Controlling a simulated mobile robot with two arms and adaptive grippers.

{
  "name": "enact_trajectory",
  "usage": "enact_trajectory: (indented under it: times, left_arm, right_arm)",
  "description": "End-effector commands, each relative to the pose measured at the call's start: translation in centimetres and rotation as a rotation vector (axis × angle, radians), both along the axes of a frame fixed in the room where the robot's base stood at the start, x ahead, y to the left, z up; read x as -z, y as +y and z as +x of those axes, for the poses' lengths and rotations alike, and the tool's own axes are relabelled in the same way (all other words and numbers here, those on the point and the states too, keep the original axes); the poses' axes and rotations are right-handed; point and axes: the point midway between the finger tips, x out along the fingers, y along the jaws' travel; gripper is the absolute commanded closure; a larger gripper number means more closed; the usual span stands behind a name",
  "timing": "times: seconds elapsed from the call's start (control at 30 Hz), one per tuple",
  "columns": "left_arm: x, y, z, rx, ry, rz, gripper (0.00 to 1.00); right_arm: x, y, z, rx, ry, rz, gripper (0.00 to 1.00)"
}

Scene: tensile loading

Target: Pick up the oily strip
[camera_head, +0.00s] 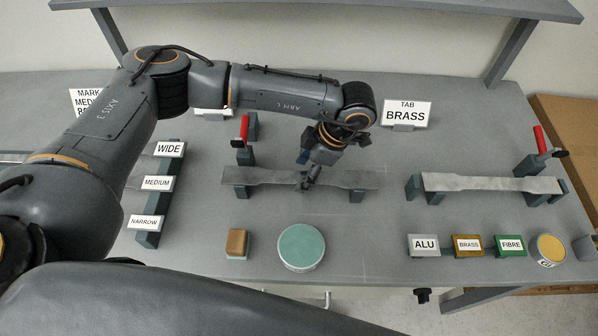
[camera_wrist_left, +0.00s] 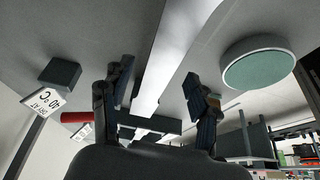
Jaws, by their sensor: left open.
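A grey metal strip (camera_head: 345,178) with a narrow middle lies across supports at the centre of the bench. A second, paler metal strip (camera_head: 490,184) rests on supports at the right. I cannot tell for sure from the surface which is oily. My left gripper (camera_head: 306,184) is at the middle of the central strip. In the left wrist view the open fingers (camera_wrist_left: 155,100) stand either side of the strip (camera_wrist_left: 178,50), with gaps visible. The fingers hide part of the strip's middle in the head view. My right gripper is not in view.
Red-handled clamps (camera_head: 244,130) (camera_head: 540,140) stand behind the strips. A round green-topped pad (camera_head: 302,246) and a brown block (camera_head: 238,243) sit in front. Labelled ALU (camera_head: 424,245), BRASS (camera_head: 468,245) and FIBRE (camera_head: 510,245) blocks stand at the front right.

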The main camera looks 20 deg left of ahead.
Motion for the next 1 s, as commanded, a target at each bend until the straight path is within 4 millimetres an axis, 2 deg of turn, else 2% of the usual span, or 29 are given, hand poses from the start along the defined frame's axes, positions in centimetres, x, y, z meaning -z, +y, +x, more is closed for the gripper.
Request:
enact_trajectory:
  times: [0.2,0.5,1.0]
  left_arm:
    - [0.14,0.01,0.0,0.0,0.0,0.0,0.42]
    - [0.09,-0.01,0.0,0.0,0.0,-0.001,1.0]
    - [-0.47,-0.03,0.11,0.0,-0.003,-0.002,1.0]
  right_arm:
    - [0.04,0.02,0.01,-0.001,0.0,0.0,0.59]
    - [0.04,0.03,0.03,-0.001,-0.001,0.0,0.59]
    - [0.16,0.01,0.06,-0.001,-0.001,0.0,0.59]
